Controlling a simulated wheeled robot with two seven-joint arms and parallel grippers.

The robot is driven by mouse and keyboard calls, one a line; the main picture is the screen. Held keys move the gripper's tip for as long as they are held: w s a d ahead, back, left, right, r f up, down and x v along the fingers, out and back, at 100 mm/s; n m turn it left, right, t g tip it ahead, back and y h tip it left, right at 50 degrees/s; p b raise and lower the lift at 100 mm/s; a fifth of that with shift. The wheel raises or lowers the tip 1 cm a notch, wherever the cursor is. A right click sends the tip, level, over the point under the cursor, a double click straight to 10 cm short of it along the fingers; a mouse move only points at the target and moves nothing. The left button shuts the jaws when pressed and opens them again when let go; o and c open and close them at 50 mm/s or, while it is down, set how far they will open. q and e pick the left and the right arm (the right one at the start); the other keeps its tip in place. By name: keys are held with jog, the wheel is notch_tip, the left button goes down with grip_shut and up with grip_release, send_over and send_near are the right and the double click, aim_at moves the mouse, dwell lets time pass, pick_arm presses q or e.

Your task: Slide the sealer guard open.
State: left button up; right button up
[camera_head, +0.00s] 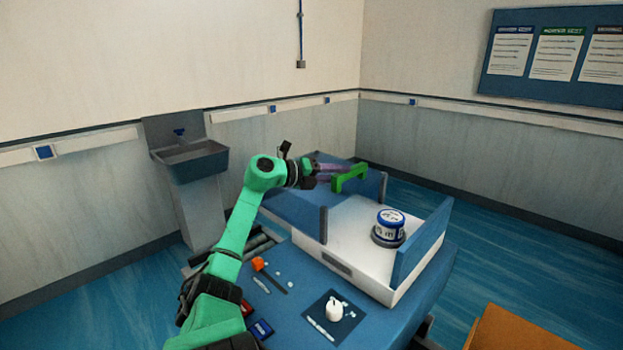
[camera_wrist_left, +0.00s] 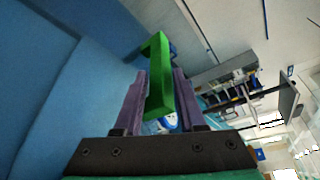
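The sealer guard's green handle (camera_head: 350,178) is at the far side of the white sealer unit (camera_head: 345,225), among the blue panels. My left gripper (camera_head: 335,172) reaches it from the left, its purple fingers extended toward it. In the left wrist view the green handle (camera_wrist_left: 159,90) lies between the two fingers of my left gripper (camera_wrist_left: 160,85). The fingers look apart, one on each side of the handle, with little room; contact is hard to judge. The guard's panel is not clearly told apart from the blue panels. My right gripper is not in view.
A white-and-blue container (camera_head: 390,222) sits on the white unit, beside a blue side panel (camera_head: 422,240). Nearer are a dark mat (camera_head: 345,323) with a small white bottle (camera_head: 334,309) and an orange piece (camera_head: 259,263). A sink (camera_head: 190,160) stands at the back left.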

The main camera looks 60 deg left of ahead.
pick_arm(q)
jog(key=b+v, duration=0.2)
jog(key=v, duration=0.8)
jog(key=shift+f, duration=0.1)
jog(key=shift+s, duration=0.35)
